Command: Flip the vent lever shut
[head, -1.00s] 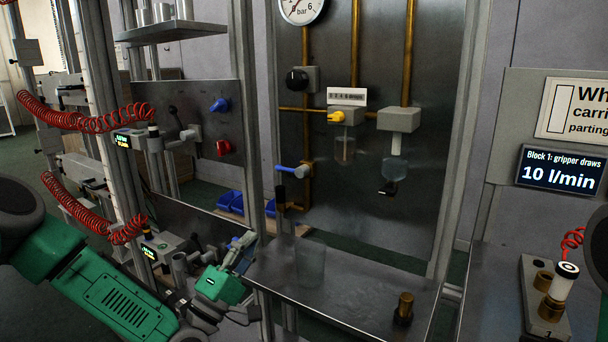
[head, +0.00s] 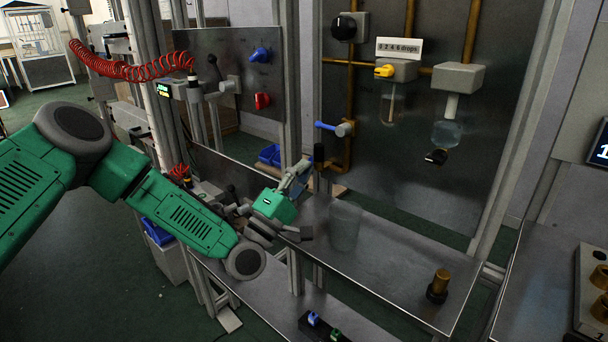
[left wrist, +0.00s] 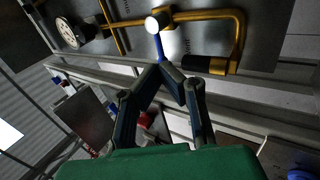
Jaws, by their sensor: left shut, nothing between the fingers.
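A blue lever (head: 326,126), which I take to be the vent lever, sticks out left from a round silver hub on the brass pipe. In the left wrist view the blue lever (left wrist: 158,46) hangs from its bright hub, just beyond my fingertips. My left gripper (head: 300,168) is shut and empty, a little below and left of the lever in the head view. The left wrist view shows its fingers (left wrist: 164,70) meeting at the tips. Whether they touch the lever I cannot tell. My right gripper is not in view.
A black cylinder (head: 319,155) on the pipe is close to my left fingertips. A clear beaker (head: 345,226) and a brass fitting (head: 438,286) stand on the metal shelf (head: 390,262) below. A yellow knob (head: 384,71) is higher right. An upright post (head: 288,80) stands left of the lever.

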